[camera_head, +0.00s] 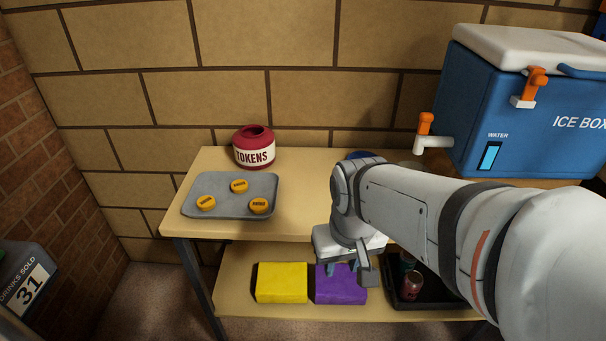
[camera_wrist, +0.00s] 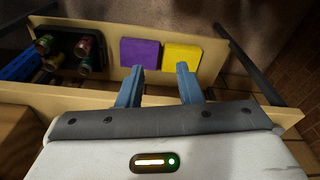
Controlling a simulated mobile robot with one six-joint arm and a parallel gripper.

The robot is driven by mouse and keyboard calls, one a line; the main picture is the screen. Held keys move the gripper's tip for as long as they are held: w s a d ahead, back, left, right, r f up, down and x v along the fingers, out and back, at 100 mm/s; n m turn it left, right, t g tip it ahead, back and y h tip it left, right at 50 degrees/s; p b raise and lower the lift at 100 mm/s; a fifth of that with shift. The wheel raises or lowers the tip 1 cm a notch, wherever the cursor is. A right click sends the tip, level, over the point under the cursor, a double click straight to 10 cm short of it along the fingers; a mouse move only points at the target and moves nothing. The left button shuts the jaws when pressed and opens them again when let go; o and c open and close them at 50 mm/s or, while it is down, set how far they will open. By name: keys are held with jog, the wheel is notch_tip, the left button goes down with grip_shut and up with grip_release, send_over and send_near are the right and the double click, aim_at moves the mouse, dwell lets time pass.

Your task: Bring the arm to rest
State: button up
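My arm reaches in from the right in the head view, over the front of the wooden table (camera_head: 300,215). My gripper (camera_head: 343,268) points down near the table's front edge, above and in front of the purple block on the lower shelf as seen there. In the wrist view my gripper (camera_wrist: 160,82) shows two blue-grey fingers spread apart with nothing between them. The fingertips appear near the purple block (camera_wrist: 140,52) and yellow block (camera_wrist: 182,57) in that picture, with no visible contact.
A grey tray (camera_head: 228,212) with three yellow tokens and a red TOKENS jar (camera_head: 254,150) stand on the tabletop. A blue ice box (camera_head: 530,110) stands at right. The lower shelf (camera_head: 240,260) holds a black tray (camera_wrist: 62,35) with several cans. The tabletop's middle is clear.

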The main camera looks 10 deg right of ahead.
jog(key=w+a+r+t+y+p, duration=0.1)
jog(key=w+r+p, duration=0.1)
jog(key=r+p, duration=0.85)
jog(key=w+a+r+t+p, duration=0.1)
jog(key=r+p, duration=0.6)
jog(key=r, duration=0.7)
jog(key=s+d+r+h+p, duration=0.1)
jog(key=s+r+p, duration=0.3)
jog(key=r+p, duration=1)
jog(key=shift+d+r+p, duration=0.2)
jog(key=shift+d+p, duration=0.45)
jog(key=shift+p, duration=0.45)
